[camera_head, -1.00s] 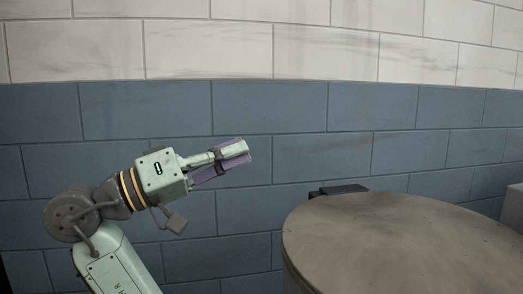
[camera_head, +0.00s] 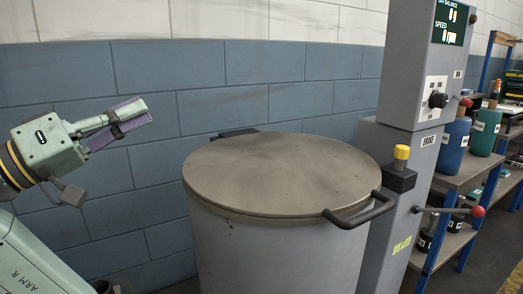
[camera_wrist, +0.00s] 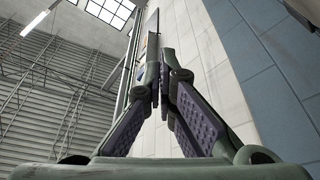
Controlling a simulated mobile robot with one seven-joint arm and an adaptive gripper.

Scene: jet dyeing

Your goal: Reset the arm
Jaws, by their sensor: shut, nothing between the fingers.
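My gripper (camera_head: 128,118) is at the left of the head view, raised in front of the blue tiled wall and pointing right and slightly up. Its purple-padded fingers are shut with nothing between them. The wrist view shows the two fingers (camera_wrist: 160,88) close together, with the wall on the right and a high ceiling and windows beyond. The gripper is apart from everything around it.
A large round drum with a flat lid (camera_head: 280,172) and a black handle (camera_head: 360,212) stands right of my gripper. A grey control column (camera_head: 408,70) stands beside it. A blue-framed shelf (camera_head: 455,180) with containers is at far right.

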